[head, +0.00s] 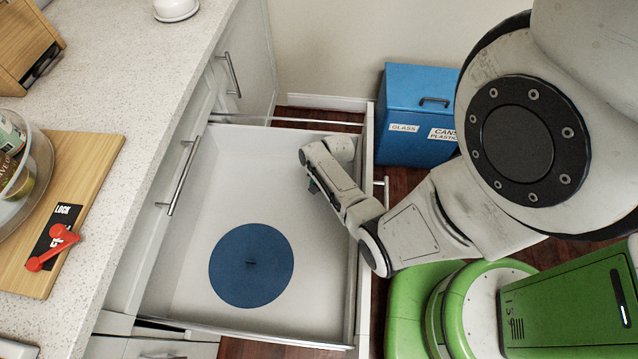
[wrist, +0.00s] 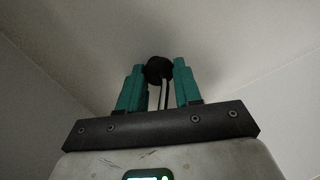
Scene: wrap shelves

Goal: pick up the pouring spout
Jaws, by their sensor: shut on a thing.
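The pouring spout (wrist: 156,70) shows in the wrist view as a black rounded piece with a thin metal tube between the two teal fingers. My gripper (wrist: 159,65) is shut on it, with a finger on each side. In the head view my gripper (head: 312,186) is inside the open drawer, near its right wall toward the back. The spout is hidden there by my arm. I cannot tell whether the spout touches the drawer floor.
A wooden board (head: 95,165) with a red tool (head: 55,245) lies on the counter (head: 125,90) at left. A blue recycling bin (head: 415,100) stands behind right.

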